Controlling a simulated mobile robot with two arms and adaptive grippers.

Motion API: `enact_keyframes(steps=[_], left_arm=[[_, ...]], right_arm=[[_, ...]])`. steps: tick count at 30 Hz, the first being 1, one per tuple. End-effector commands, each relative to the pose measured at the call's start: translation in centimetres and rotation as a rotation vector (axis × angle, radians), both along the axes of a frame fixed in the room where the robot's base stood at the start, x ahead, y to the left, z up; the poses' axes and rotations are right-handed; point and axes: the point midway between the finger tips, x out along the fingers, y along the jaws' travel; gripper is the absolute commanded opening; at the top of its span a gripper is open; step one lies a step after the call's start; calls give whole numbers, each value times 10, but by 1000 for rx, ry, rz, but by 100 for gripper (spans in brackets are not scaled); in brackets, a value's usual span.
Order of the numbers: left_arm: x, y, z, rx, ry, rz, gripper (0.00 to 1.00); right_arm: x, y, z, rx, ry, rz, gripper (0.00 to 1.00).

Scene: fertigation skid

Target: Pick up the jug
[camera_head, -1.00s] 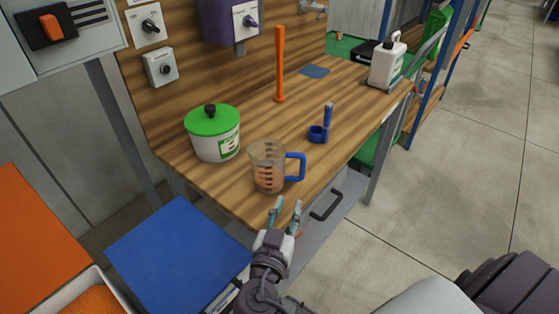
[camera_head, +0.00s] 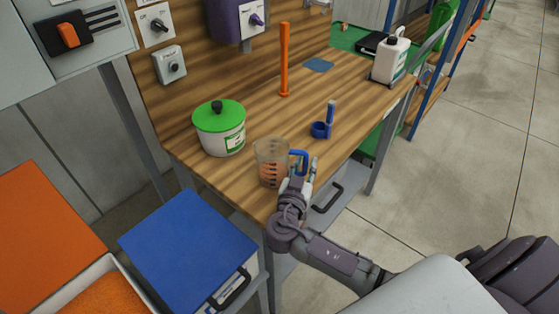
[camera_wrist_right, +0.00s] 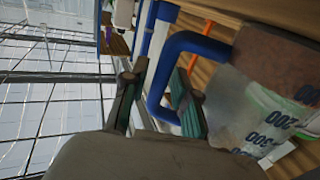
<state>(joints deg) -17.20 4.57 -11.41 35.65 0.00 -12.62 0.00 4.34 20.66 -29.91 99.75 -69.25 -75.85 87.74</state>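The jug (camera_head: 268,165) is a clear measuring cup with dark graduation marks and a blue handle. It stands upright near the front edge of the wooden bench top (camera_head: 235,187). My right gripper (camera_head: 302,166) is at its handle side, with its fingers apart. In the right wrist view, the blue handle (camera_wrist_right: 158,100) passes between the two open fingers, with one finger inside the handle loop near the jug wall (camera_wrist_right: 250,100). Whether the fingers touch the handle I cannot tell. My left gripper is not in view.
A green-lidded white tub (camera_head: 219,130) stands left of the jug, and a blue holder (camera_head: 321,128) behind it to the right. An orange upright tool (camera_head: 285,60) and a white canister (camera_head: 390,57) stand farther back. A blue-topped box (camera_head: 188,240) is below left.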

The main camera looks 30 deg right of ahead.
Motion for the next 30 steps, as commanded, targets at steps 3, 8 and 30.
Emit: enact_keyframes(steps=[3,8,30], left_arm=[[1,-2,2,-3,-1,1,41],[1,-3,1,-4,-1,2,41],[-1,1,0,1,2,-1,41]], right_arm=[[4,-4,0,0,0,0,29],[4,-4,-1,1,1,1,29],[4,-4,1,1,-1,0,0]])
